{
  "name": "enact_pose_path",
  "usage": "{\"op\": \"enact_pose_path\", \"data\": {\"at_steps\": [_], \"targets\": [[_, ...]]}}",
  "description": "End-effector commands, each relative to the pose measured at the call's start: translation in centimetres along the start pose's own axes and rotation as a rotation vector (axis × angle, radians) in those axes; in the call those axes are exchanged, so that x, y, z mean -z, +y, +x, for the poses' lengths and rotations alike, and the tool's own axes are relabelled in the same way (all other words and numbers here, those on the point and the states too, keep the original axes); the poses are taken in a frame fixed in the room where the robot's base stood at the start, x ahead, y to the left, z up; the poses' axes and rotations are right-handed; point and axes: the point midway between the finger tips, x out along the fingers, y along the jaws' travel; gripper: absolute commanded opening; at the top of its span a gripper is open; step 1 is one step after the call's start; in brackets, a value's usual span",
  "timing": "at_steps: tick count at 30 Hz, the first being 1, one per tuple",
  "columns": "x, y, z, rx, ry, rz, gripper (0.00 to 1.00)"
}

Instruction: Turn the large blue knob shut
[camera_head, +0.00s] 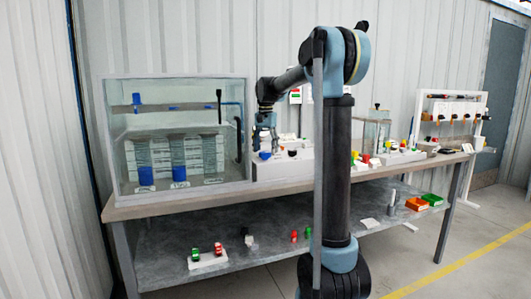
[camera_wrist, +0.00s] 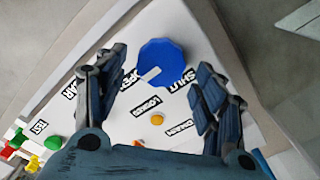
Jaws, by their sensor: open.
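The large blue knob (camera_wrist: 165,56) is a many-sided dial on a white panel (camera_wrist: 213,30). Its white pointer mark points down-left, toward a label that seems to read OPEN; a SHUT label lies at its right. My gripper (camera_wrist: 160,62) is open, with one finger on either side of the knob in the wrist view. I cannot tell how high the fingertips are above it. In the head view my gripper (camera_head: 265,134) hangs just above the blue knob (camera_head: 265,155), and the fingers appear empty.
A small orange button (camera_wrist: 157,119) and black labels sit near the knob. Red, green and yellow parts (camera_wrist: 22,147) lie at the panel's other end. A glass tank (camera_head: 180,125) with blue-based cylinders stands left on the bench (camera_head: 225,193). A clear box (camera_head: 377,133) stands to the right.

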Motion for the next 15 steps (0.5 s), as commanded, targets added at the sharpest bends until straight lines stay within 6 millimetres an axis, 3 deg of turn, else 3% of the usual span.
{"op": "enact_pose_path", "data": {"at_steps": [6,14,15], "targets": [[-0.01,0.01,1.15,0.0,0.0,0.0,0.64],[0.0,0.01,1.21,0.0,0.0,0.0,0.64],[0.0,0.01,1.21,0.0,0.0,0.0,0.55]]}}
